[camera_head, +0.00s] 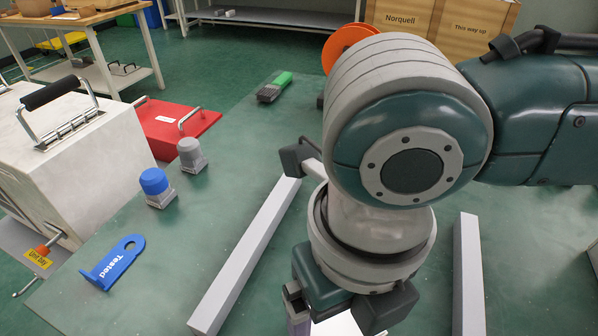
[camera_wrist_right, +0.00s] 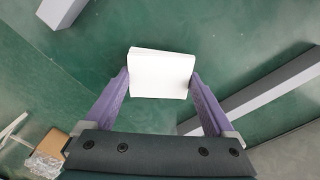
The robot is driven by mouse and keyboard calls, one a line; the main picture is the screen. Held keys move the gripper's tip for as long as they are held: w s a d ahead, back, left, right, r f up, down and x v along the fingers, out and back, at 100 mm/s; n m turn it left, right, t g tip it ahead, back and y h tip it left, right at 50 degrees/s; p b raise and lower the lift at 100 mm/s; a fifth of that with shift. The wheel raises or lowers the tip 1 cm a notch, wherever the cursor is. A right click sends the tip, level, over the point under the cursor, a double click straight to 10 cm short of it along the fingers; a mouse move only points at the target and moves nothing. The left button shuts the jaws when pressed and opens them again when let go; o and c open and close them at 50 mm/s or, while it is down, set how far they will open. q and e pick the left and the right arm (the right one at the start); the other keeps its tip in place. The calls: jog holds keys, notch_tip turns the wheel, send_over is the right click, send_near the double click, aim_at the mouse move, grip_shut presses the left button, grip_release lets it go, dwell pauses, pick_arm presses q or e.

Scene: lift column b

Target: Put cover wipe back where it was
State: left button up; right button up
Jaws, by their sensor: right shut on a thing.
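The cover wipe (camera_wrist_right: 161,74) looks like a white folded pad. In the right wrist view it sits between the two purple fingers of my right gripper (camera_wrist_right: 160,84), which are shut on its left and right edges. In the head view, my right arm hides most of this gripper (camera_head: 318,316). A sliver of the white wipe (camera_head: 338,326) shows at the bottom edge. Green surface shows beyond the wipe; its height above it is hard to tell. My left gripper is not in view.
Two long grey bars, left (camera_head: 245,257) and right (camera_head: 468,275), lie on the green surface. At left are a white case (camera_head: 75,150), red lid (camera_head: 175,127), blue-capped part (camera_head: 156,187), grey-capped part (camera_head: 191,156) and blue "Tested" tag (camera_head: 113,263). A green-and-black device (camera_head: 274,87) lies farther back.

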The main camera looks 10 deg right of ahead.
jog(key=shift+f, duration=0.8)
jog(key=shift+f, duration=0.2)
jog(key=o, duration=0.9)
jog(key=shift+r, duration=0.1)
